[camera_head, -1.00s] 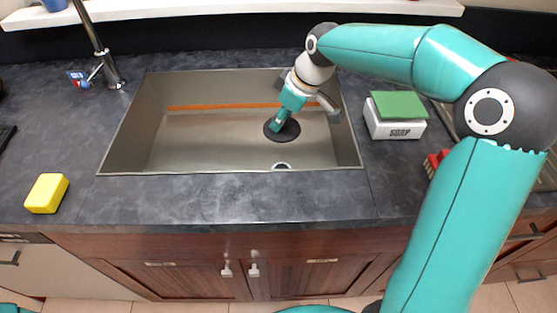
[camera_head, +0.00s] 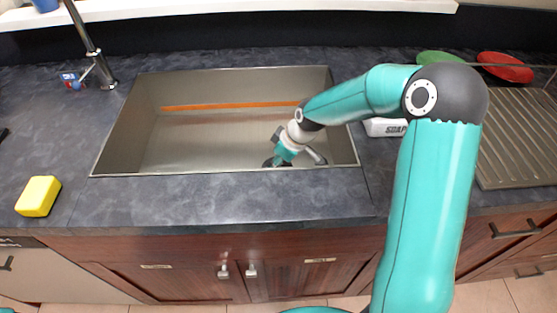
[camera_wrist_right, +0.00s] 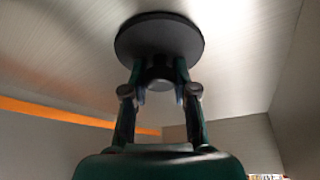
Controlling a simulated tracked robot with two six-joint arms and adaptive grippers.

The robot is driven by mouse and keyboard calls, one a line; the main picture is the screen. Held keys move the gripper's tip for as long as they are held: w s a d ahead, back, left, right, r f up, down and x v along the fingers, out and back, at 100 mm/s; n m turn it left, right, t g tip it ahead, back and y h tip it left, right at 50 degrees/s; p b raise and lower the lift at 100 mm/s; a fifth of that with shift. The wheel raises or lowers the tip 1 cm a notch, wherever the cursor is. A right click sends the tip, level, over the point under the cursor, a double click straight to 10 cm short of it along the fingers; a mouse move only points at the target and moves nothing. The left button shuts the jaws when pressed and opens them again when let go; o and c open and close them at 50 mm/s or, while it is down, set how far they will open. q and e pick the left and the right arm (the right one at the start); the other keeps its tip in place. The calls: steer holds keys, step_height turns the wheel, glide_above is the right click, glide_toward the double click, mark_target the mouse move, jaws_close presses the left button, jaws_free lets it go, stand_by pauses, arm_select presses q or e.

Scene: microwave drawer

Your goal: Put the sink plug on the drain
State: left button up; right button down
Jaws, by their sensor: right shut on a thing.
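The sink plug (camera_head: 268,163) is a round black disc with a stem, low inside the sink near its front wall. My right gripper (camera_head: 281,158) is shut on the plug's stem. In the right wrist view both fingers grip the stem, with the wide black disc (camera_wrist_right: 160,38) beyond the fingertips against the metal sink floor. I cannot tell whether the disc touches the floor. The drain is hidden in both current views, so I cannot tell how the plug lines up with it. My left gripper is not in view.
The steel sink (camera_head: 215,130) has an orange strip (camera_head: 230,105) inside. A faucet (camera_head: 95,50) stands at its back left. A yellow sponge (camera_head: 38,196) lies on the left counter. A soap box (camera_head: 385,127), partly behind my arm, is to the right, near a drying rack (camera_head: 515,150).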

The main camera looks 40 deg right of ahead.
steer(key=c, duration=0.9)
jaws_free()
steer(key=v, duration=1.2)
